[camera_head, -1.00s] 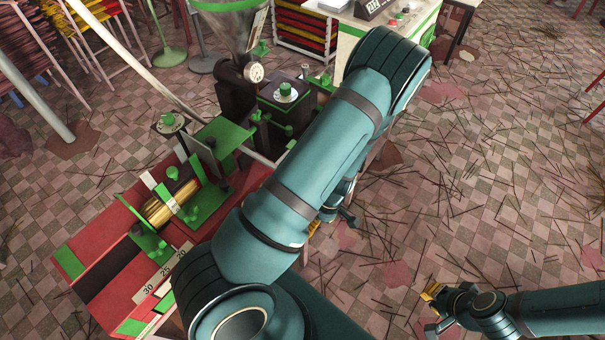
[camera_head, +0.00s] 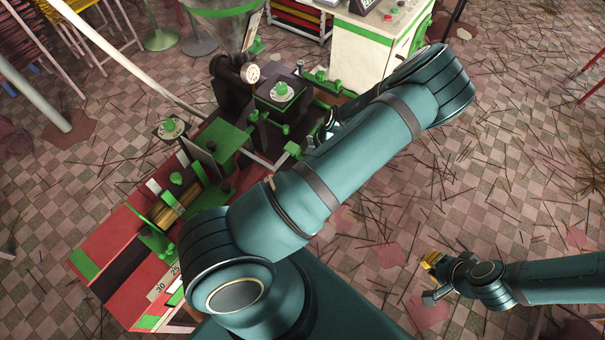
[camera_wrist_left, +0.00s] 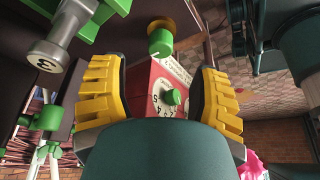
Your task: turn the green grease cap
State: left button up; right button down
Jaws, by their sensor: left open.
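In the left wrist view my left gripper (camera_wrist_left: 158,70) is open, its two yellow ridged fingers wide apart and empty. A green cap (camera_wrist_left: 160,41) with a brass-coloured collar hangs down just beyond and above the gap between the fingertips; it looks like the grease cap, and I see no contact. Farther back between the fingers is a green knob (camera_wrist_left: 172,97) on a dial with numbers. In the head view my left arm covers part of the extruder (camera_head: 270,100), and its fingers are hidden. My right gripper (camera_head: 430,262) is low at the right, away from the machine; its opening is unclear.
A grey handle marked 3 (camera_wrist_left: 47,57) and a green knob (camera_wrist_left: 48,117) lie left of the left fingers. In the head view a white and green cabinet (camera_head: 360,55) stands behind the machine. The tiled floor at right is open, strewn with thin dark sticks.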

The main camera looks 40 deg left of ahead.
pick_arm(q)
jog(key=shift+x, duration=3.2)
grip_shut()
